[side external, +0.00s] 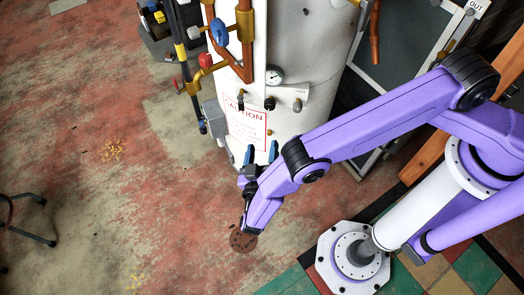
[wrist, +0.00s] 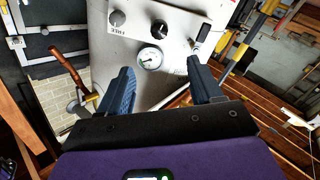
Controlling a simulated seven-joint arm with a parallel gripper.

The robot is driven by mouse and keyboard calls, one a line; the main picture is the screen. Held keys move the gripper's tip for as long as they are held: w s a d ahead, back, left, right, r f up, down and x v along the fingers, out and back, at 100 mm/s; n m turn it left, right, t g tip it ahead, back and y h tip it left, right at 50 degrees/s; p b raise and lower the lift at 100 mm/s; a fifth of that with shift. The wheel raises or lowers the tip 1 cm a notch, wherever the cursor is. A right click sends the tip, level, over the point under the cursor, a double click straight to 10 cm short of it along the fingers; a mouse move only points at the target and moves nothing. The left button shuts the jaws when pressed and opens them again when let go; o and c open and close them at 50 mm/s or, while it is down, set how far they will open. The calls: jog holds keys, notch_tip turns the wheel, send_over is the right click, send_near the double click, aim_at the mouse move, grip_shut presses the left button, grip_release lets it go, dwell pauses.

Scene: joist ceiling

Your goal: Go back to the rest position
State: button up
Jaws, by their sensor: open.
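My gripper (side external: 261,152) is at the left end of my purple arm, in front of the lower part of a white tank (side external: 310,40). Its two blue-grey fingers point up the picture, towards the tank. In the wrist view my gripper (wrist: 159,68) shows its fingers wide apart, with nothing between them. I cannot tell whether either finger touches the tank or panel.
The tank carries a caution sign (side external: 245,126), a gauge (side external: 274,75) and small knobs. Copper pipes with a blue valve handle (side external: 220,32) and a red one (side external: 206,60) stand at its left. A dark stool (side external: 30,220) is far left. The floor between is clear.

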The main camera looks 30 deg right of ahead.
dwell(0.5)
jog(key=s+d+r+n+g+y, duration=0.25)
jog(key=d+r+g, duration=0.2)
jog(key=r, duration=0.55)
jog(key=s+d+r+n+g+y, duration=0.1)
jog(key=d+r+n+g, duration=0.3)
jog(key=r, duration=0.6)
jog(key=s+d+r+n+g+y, duration=0.2)
jog(key=s+d+r+n+y, duration=0.2)
jog(key=s+d, duration=0.3)
jog(key=s+d+r+n+g+y, duration=0.3)
jog(key=s+d+r+n+y, duration=0.1)
jog(key=s+d, duration=0.4)
notch_tip(320, 180, up, 3)
jog(key=shift+s+f+n, duration=0.1)
jog(key=shift+s+n, duration=0.35)
jog(key=shift+s, duration=0.55)
jog(key=shift+y, duration=0.25)
